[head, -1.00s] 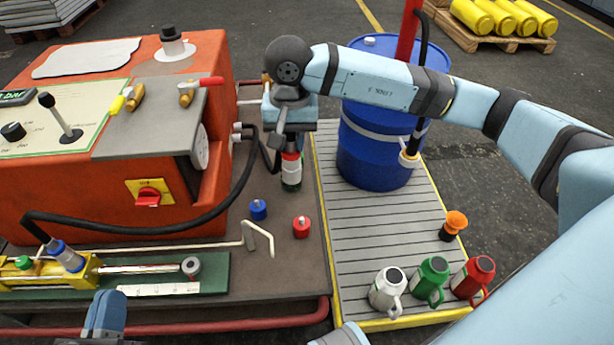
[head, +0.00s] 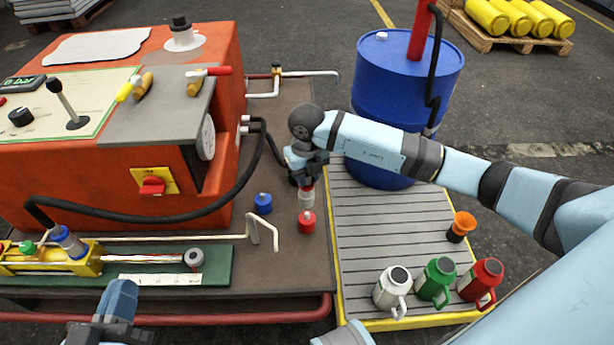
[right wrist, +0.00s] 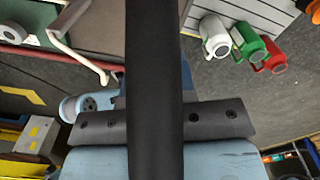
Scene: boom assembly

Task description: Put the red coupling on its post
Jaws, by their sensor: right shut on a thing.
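My right gripper (head: 307,178) is shut on the red coupling (head: 306,197), a pale sleeve with a red band, mostly hidden by the jaws. The coupling hangs roughly upright just above the short red post (head: 307,223). I cannot tell whether its lower end touches the post tip. A similar blue post (head: 263,203) stands to the left. In the right wrist view a thick black hose (right wrist: 153,90) fills the middle and hides the jaws and coupling. My left gripper (head: 108,334) is at the bottom left edge, partly cut off; its jaws are unclear.
A black hose runs from the orange machine (head: 110,150) to behind my right gripper. A bent pale rod (head: 268,232) stands near the posts. A blue drum (head: 405,85) and white, green and red mugs (head: 437,280) are on the slatted platform (head: 375,230).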

